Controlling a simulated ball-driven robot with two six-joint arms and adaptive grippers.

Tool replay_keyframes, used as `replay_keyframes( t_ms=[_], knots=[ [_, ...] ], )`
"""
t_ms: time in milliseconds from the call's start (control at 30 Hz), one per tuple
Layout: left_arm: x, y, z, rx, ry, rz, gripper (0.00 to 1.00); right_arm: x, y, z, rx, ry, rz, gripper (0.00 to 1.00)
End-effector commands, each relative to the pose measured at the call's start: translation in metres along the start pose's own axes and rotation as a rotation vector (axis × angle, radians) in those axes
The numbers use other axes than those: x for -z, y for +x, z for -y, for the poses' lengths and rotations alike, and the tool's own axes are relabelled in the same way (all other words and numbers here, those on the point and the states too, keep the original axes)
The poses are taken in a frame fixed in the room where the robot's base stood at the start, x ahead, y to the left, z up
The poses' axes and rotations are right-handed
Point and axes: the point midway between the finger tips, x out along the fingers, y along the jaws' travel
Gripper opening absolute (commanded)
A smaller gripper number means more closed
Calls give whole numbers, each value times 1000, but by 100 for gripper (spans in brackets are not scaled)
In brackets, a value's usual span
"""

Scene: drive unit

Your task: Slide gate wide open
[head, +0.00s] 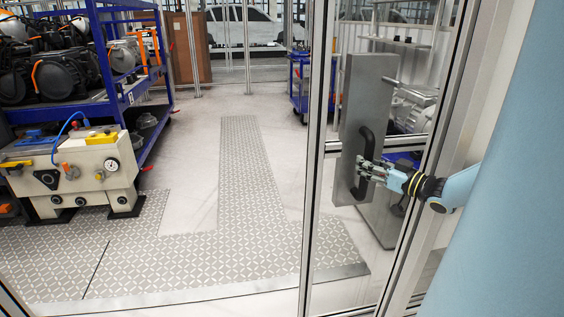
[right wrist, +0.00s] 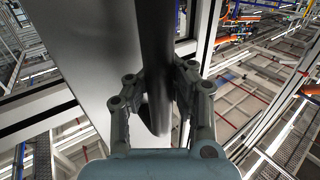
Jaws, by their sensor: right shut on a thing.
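The gate is a clear panel in an aluminium frame (head: 313,150) at the right of the head view. A grey metal plate (head: 358,90) with a black bar handle (head: 367,143) stands upright on it. The handle also shows in the right wrist view (right wrist: 156,50), running between the fingers. My right gripper (head: 366,168) is shut on the handle at about its middle height. In the right wrist view its two fingers (right wrist: 158,88) lie on either side of the bar. Left of the gate's frame a broad passage shows. My left gripper is not in view.
A patterned metal floor strip (head: 245,180) leads through the passage. A cream machine unit (head: 75,170) stands at the left, before a blue rack (head: 110,60) of motors. A blue cart (head: 300,85) stands farther back. The middle floor is clear.

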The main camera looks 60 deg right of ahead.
Motion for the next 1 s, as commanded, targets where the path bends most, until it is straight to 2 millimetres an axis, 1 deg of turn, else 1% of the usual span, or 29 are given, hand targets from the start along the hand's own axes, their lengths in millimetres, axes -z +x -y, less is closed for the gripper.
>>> replay_keyframes(
  t_ms=[33, 333, 367, 600, 867, 1000],
  knots=[
    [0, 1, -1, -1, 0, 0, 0, -8, -7, 0, -2, 0, 17, 0],
    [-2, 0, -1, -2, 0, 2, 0, -7, -7, 0, -2, -1, 17, 0],
    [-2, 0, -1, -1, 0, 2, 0, -7, -7, 0, -2, -1, 17, 16],
    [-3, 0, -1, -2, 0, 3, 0, -4, -5, 0, -1, 0, 10, 47],
    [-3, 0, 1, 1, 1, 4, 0, -2, -3, 0, -1, 0, 6, 48],
    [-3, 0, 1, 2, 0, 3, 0, 4, -3, -1, 1, -2, 5, 48]
  ],
)
